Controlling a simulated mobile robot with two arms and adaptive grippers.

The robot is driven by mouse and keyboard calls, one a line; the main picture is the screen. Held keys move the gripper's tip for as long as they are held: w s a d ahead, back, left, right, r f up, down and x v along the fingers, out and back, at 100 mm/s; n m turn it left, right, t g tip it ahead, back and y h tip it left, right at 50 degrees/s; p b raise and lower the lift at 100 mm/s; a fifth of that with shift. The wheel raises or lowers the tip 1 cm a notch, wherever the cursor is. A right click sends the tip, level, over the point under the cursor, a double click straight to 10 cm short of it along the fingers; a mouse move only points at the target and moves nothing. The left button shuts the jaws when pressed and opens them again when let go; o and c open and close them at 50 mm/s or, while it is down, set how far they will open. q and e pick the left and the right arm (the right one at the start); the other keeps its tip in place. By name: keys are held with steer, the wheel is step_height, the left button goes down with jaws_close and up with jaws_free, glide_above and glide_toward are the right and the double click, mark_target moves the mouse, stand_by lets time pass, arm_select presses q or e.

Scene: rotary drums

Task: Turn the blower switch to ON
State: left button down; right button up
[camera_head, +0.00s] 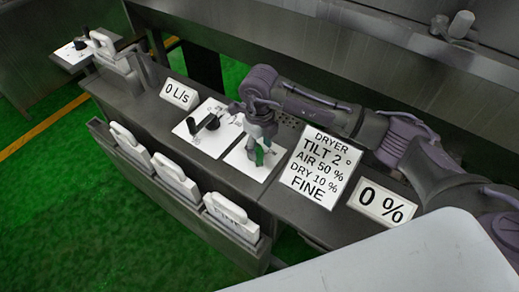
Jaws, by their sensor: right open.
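My right gripper (259,150) reaches in from the right and points down over a white switch plate (238,163) on the dark console. Its jaws are open. A small green part (260,157) shows at the fingertips; it looks like the switch's handle, but the fingers partly cover it and I cannot tell its setting. To its left, a second white plate (217,142) carries a black knob (211,122). The lettering on both plates is too small to read, so I cannot tell which is the blower switch. My left gripper is not in view.
Sign boards stand on the console: "0 L/s" (179,94), the dryer readout (317,167) close right of my gripper, and "0 %" (382,206). White tags (176,178) sit in a rack along the front. Green floor (60,205) lies clear at left.

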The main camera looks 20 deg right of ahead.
mark_target(259, 150)
steer(key=shift+f, duration=1.75)
jaws_close()
